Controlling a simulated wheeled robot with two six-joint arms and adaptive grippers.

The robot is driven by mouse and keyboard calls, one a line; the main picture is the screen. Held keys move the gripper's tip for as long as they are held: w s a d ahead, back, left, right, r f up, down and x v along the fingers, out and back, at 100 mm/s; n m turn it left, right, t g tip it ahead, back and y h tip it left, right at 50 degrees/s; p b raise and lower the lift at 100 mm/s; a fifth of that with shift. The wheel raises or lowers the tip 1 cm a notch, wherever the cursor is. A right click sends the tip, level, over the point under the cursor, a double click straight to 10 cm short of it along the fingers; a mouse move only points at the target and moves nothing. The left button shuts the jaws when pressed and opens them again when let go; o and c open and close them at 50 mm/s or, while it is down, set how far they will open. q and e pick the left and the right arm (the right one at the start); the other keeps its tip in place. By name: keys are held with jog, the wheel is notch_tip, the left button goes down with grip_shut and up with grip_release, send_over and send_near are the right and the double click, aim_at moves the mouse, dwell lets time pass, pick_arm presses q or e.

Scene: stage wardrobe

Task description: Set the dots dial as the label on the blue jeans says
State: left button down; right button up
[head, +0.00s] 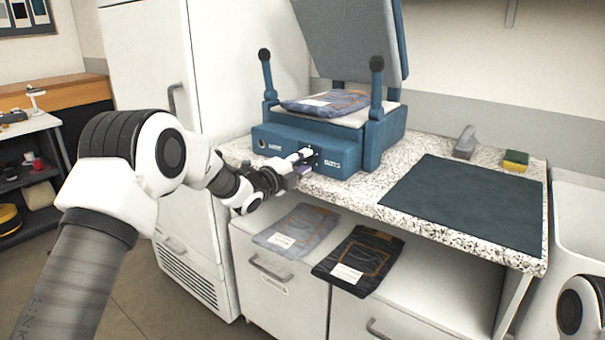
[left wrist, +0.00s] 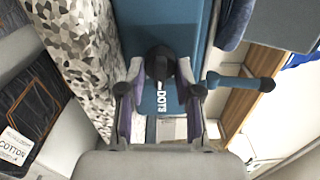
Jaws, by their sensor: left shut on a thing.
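The blue heat press (head: 290,150) stands on the speckled counter with its lid raised. My left gripper (head: 303,160) is at its front, beside the DOTS lettering. In the left wrist view the gripper (left wrist: 160,72) is shut on the black dots dial (left wrist: 160,60), one finger on each side. The dial's pointer and scale cannot be made out. Folded dark blue jeans (head: 345,103) lie on the press bed; their white label (head: 317,102) is too small to read. My right gripper is out of view.
A grey-blue garment (head: 312,225) and a black garment (head: 375,253) lie below the counter, both labelled. The black one's label reads COTTON in the left wrist view (left wrist: 12,146). A dark mat (head: 465,200) and sponge (head: 515,160) are on the counter at right.

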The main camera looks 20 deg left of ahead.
pick_arm(q)
jog(key=m+b, duration=0.4)
jog(key=b, duration=0.2)
jog(key=m+b, duration=0.5)
jog(key=b, duration=0.1)
jog(key=m+b, duration=0.5)
jog(key=b, duration=0.1)
jog(key=shift+w+a+f, duration=0.1)
jog(key=shift+a+f, duration=0.05)
jog(key=shift+f, duration=0.15)
jog(key=shift+r+m+b, duration=0.25)
jog(key=shift+m+b, duration=1.35)
jog(key=shift+m, duration=0.1)
jog(key=c, duration=0.8)
grip_release()
jog(key=shift+f, duration=0.1)
jog(key=v, duration=1.2)
